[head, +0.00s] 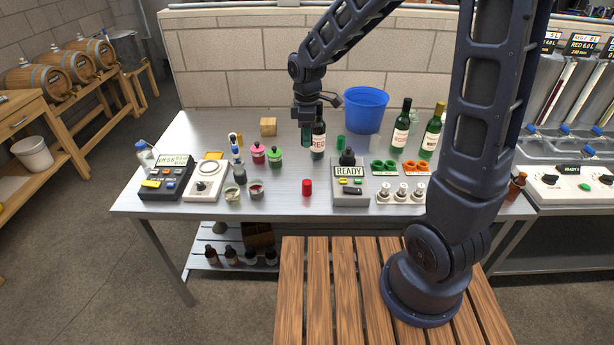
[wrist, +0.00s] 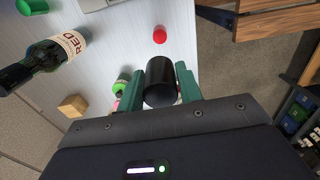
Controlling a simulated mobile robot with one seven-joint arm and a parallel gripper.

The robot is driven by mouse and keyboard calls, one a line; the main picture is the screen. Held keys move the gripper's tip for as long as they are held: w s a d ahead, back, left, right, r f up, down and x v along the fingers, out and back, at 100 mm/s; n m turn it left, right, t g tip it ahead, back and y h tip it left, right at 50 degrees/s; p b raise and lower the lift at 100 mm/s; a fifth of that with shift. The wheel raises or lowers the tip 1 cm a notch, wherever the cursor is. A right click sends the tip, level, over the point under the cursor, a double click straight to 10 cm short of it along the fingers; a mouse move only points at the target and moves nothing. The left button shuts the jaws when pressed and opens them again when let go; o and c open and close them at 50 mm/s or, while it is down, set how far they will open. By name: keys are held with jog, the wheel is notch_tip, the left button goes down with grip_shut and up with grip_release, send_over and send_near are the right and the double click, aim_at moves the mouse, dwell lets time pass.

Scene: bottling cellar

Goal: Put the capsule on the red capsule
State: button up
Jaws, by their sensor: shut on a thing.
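My gripper (head: 306,138) is over the table, behind and above the red capsule, next to the dark red-wine bottle. In the wrist view, my gripper's green fingers (wrist: 167,70) are shut on a black capsule (wrist: 160,90), a dark cylinder between them. The red capsule (head: 307,187) stands alone near the front middle of the table. It also shows in the wrist view (wrist: 159,34), beyond the held capsule and apart from it. In the head view the held capsule is too small to make out clearly.
The dark bottle (head: 318,140) stands close to my gripper. A green capsule (head: 341,142) and a blue bucket (head: 366,110) are to the right and behind. A grey READY device (head: 350,197) stands right of the red capsule, and small jars (head: 257,190) stand left of it.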

aim_at(307, 182)
notch_tip(307, 182, down, 16)
jog(key=shift+r, duration=0.25)
dwell(0.3)
jog(key=o, duration=0.6)
jog(key=shift+f, duration=0.1)
notch_tip(307, 182, up, 12)
jog(key=shift+r, duration=0.2)
dwell(0.4)
jog(key=d+r+m+t, duration=0.1)
jog(key=d+r+m, duration=0.4)
jog(key=d+r, duration=0.4)
jog(key=s+d+r+m+t, duration=0.1)
jog(key=s+d+r+m, duration=0.4)
jog(key=d, duration=0.5)
jog(key=s+d+r+m+t, duration=0.2)
jog(key=s+d+r+m, duration=0.3)
jog(key=s+d+m, duration=0.3)
jog(key=shift+d+t, duration=0.3)
jog(key=shift+d, duration=0.7)
